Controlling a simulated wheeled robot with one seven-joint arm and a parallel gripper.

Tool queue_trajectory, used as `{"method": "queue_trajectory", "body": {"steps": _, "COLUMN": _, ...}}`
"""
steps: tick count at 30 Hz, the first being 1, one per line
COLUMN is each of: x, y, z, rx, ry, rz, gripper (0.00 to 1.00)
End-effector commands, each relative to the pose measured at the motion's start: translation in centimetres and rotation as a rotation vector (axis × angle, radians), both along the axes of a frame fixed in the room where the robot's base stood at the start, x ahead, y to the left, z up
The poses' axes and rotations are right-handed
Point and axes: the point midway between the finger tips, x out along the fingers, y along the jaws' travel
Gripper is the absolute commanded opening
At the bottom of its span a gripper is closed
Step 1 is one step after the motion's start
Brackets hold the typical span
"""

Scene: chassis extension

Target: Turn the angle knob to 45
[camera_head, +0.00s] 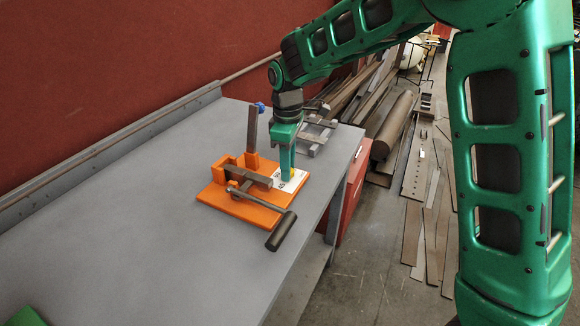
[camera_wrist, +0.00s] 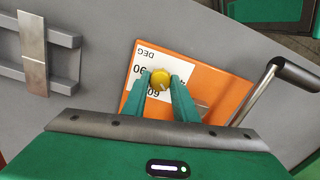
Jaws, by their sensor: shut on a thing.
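The angle knob is a small yellow round knob (camera_wrist: 160,79) on an orange base plate (camera_wrist: 215,84). Beside it is a white label (camera_wrist: 147,62) marked DEG, with 90 and 60 readable and another number partly covered by my fingers. My green gripper (camera_wrist: 160,83) is shut on the knob, one finger on each side. The number the knob points to is too small to tell. In the head view my gripper (camera_head: 288,176) reaches down to the label end of the orange plate (camera_head: 215,197) and mostly hides the knob.
A dark lever handle (camera_head: 281,231) sticks out over the plate's front edge. A grey metal bracket (camera_head: 315,136) lies farther back on the grey table (camera_head: 165,235). The table's near left is mostly clear.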

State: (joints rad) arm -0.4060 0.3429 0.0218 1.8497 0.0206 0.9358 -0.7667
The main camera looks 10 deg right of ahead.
Motion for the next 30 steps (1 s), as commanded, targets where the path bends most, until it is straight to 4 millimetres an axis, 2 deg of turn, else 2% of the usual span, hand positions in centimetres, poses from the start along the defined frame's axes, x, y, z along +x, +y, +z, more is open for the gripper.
{"method": "queue_trajectory", "body": {"steps": 15, "x": -0.35, "y": -0.21, "z": -0.27, "rx": -0.003, "ry": 0.013, "rz": 0.411, "gripper": 0.04}}
{"method": "queue_trajectory", "body": {"steps": 30, "x": -0.31, "y": -0.28, "z": -0.28, "rx": -0.003, "ry": 0.013, "rz": 0.545, "gripper": 0.03}}
